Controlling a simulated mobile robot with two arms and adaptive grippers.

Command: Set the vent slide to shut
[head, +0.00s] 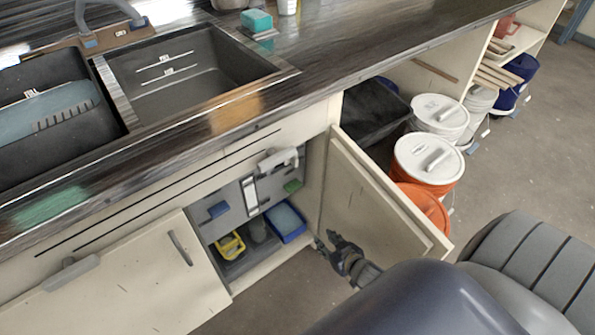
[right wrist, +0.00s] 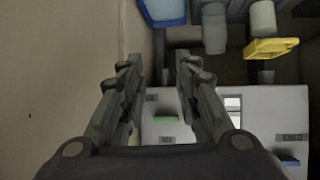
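A grey panel (head: 233,222) stands inside the open cabinet under the sink. It carries a pale upright slot piece (head: 250,196), probably the vent slide, between a blue tab (head: 218,210) and a green tab (head: 292,186). In the right wrist view the panel appears upside down, with the pale piece (right wrist: 233,108), green tab (right wrist: 165,119) and blue tab (right wrist: 289,160). I cannot read the small labels or the slide's setting. My right gripper (head: 328,245) is at the cabinet opening, apart from the panel. Its fingers (right wrist: 158,68) are open and empty. My left gripper is out of view.
The open cabinet door (head: 375,195) stands close on the right of my right gripper. A blue bin (head: 287,222) and a yellow bin (head: 230,245) sit low in the cabinet. Lidded buckets (head: 430,160) stand beyond the door. The countertop (head: 330,55) overhangs the opening.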

